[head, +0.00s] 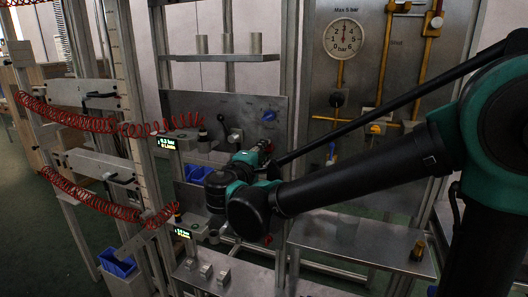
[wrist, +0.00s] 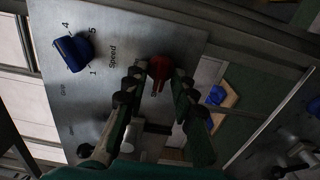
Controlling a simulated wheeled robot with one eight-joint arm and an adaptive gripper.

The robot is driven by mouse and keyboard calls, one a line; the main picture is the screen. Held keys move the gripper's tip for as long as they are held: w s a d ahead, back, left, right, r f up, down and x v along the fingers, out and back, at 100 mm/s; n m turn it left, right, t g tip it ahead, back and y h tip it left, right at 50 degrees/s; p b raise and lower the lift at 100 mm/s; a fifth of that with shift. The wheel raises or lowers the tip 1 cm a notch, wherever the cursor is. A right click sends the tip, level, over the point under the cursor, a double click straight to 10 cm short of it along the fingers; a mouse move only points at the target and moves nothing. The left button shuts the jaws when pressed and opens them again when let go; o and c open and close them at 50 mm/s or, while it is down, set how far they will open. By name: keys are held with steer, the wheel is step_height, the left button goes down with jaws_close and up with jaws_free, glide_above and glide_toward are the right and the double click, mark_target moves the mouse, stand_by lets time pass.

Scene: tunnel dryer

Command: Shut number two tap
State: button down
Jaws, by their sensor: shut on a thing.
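In the wrist view my gripper (wrist: 158,84) has its two dark fingers on either side of a red knob (wrist: 160,68) on a grey metal panel (wrist: 115,25). The fingers are shut on this knob. In the head view my gripper (head: 262,154) reaches the same panel, and my arm hides part of it.
A blue knob (wrist: 73,52) sits beside the red one, near the printed word "Speed". A pressure gauge (head: 344,38) hangs on the right-hand board. Red coiled hoses (head: 75,120) stretch across the left. A metal bench (head: 350,240) stands below my arm.

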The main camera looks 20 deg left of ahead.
steer(key=c, duration=1.6)
jaws_free()
steer(key=s+a, duration=0.1)
steer(key=s, duration=1.1)
